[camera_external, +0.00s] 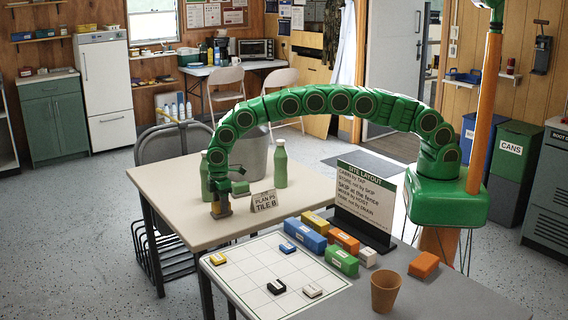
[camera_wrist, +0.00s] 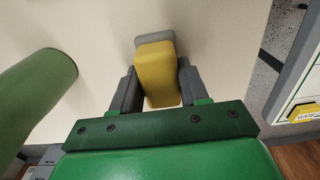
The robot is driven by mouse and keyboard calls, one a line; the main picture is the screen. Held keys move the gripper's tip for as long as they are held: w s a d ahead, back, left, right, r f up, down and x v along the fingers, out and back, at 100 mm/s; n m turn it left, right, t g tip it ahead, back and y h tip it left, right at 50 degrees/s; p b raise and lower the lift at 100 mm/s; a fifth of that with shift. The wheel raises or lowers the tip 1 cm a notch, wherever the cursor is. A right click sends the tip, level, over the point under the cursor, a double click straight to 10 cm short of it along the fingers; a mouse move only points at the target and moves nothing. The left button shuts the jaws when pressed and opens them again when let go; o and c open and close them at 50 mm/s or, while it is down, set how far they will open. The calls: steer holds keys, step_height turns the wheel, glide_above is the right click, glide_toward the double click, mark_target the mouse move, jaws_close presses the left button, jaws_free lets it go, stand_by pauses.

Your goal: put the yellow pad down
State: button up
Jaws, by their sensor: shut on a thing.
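My gripper (camera_wrist: 157,76) is shut on the yellow pad (camera_wrist: 157,72), one finger on each side of it. The pad is a yellow block with a grey layer at its far end. In the external view my gripper (camera_external: 220,206) points down over the beige table (camera_external: 172,182), near its left front part. The pad is too small and covered there to make out clearly. I cannot tell whether the pad touches the table top.
One green bottle (camera_external: 281,164) stands right of my gripper, another (camera_external: 205,178) close behind it. The front table holds a gridded board (camera_external: 262,262), colored blocks and a brown cup (camera_external: 385,291). The beige table's left part looks clear.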

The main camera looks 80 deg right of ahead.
steer(key=o, duration=1.1)
steer(key=shift+f, duration=0.1)
steer(key=shift+o, duration=0.2)
step_height(320, 180, up, 12)
steer(key=s+d+r+m, duration=0.2)
steer(key=s+d+r, duration=0.5)
steer(key=s+r, duration=0.4)
steer(key=s+d+r+m, duration=0.2)
steer(key=s+d+r, duration=0.6)
steer(key=s, duration=0.5)
steer(key=s+d+m+g, duration=0.1)
steer(key=s+d+m, duration=0.1)
steer(key=s, duration=1.7)
steer(key=s+d+m, duration=0.3)
steer(key=s+d, duration=0.2)
steer(key=s, duration=1.4)
steer(key=shift+g, duration=0.4)
